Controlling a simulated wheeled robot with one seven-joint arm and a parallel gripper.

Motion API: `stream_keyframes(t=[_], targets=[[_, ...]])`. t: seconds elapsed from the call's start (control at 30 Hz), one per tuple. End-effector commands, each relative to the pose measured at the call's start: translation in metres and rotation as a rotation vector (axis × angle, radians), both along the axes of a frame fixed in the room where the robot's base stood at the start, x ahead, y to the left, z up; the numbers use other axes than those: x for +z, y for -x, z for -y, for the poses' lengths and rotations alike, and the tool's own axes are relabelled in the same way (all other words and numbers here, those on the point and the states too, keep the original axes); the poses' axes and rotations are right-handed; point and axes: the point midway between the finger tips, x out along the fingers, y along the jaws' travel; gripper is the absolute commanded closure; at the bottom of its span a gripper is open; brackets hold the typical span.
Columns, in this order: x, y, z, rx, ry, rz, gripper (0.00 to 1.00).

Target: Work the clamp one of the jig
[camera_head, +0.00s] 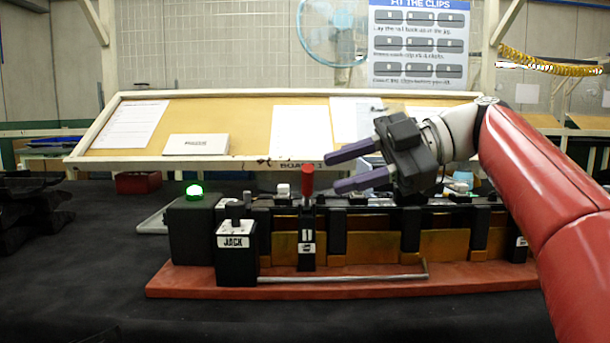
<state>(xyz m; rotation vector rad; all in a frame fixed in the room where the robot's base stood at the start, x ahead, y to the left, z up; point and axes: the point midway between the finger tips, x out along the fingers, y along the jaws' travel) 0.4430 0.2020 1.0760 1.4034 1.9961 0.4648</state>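The jig (330,285) is a long fixture on a red base, with black posts and brown-orange panels between them. A clamp (307,182) with an upright red handle stands on a black post in its left half. The small label on that post is hard to read, so I cannot tell whether it is clamp one. My gripper (333,174) is above the jig, just right of the red handle, pointing left. Its two purple fingers are spread apart with nothing between them. The fingertips look clear of the handle, but the depth between them is hard to judge.
A tilted board (235,120) with papers stands behind. The dark table is clear at front left.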

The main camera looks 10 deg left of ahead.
Motion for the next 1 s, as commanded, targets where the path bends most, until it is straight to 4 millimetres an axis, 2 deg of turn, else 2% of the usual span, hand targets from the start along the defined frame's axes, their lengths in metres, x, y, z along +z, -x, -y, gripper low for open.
stream_keyframes(t=[0.17, 0.4, 0.53, 0.9, 0.93, 1.0], targets=[[-0.002, 0.005, -0.014, 0.013, -0.009, 0.014, 0.63], [-0.014, 0.014, -0.051, 0.012, -0.007, 0.013, 0.63], [-0.018, 0.017, -0.064, 0.011, -0.007, 0.012, 0.63], [-0.021, 0.018, -0.072, 0.007, -0.007, 0.012, 0.63], [-0.021, 0.018, -0.072, 0.007, -0.007, 0.012, 0.64], [-0.021, 0.018, -0.072, 0.007, -0.007, 0.012, 0.74]])
